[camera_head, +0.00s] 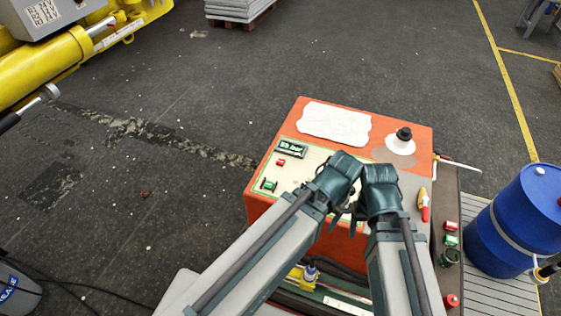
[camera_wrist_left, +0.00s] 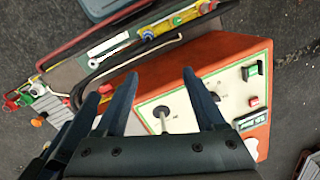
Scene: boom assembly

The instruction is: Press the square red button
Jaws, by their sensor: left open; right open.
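The square red button (camera_head: 281,162) sits on the pale panel of an orange control box (camera_head: 418,132), just below a green-lit display (camera_head: 290,148) reading about 55 bar. In the left wrist view the red button (camera_wrist_left: 254,102) is right of my left gripper (camera_wrist_left: 160,78). My right gripper (camera_head: 356,222) is open beside the left one, over the box's near side. Both are apart from the button. The left fingers are largely hidden in the head view.
A green switch (camera_head: 268,185) lies below the red button. A white sheet (camera_head: 334,124) and a black-topped white part (camera_head: 402,140) are on the box. A screwdriver (camera_head: 424,205) lies at its right. A blue barrel (camera_head: 516,220) stands farther right. Floor left of the box is open.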

